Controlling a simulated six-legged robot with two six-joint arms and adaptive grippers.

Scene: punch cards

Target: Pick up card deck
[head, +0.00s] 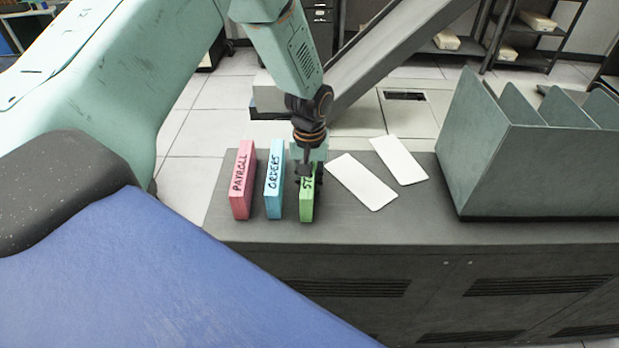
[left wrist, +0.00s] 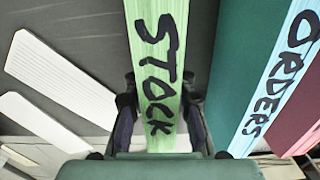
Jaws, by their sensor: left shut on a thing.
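Three card decks stand on edge in a row on the grey cabinet top: a pink deck marked PAYROLL (head: 242,180), a blue deck marked ORDERS (head: 274,180) and a green deck (head: 307,203). In the left wrist view the green deck (left wrist: 157,45) reads STOCK, with the blue deck (left wrist: 285,75) to its right. My left gripper (head: 305,172) comes down from above and is shut on the green deck. Its fingers (left wrist: 160,115) sit on either side of the deck, and they hide part of it in the head view. My right gripper is not in view.
Two white cards (head: 361,181) (head: 399,160) lie flat right of the green deck. A grey-green divided rack (head: 540,170) stands at the right of the cabinet top (head: 400,228). The front strip of the top is clear.

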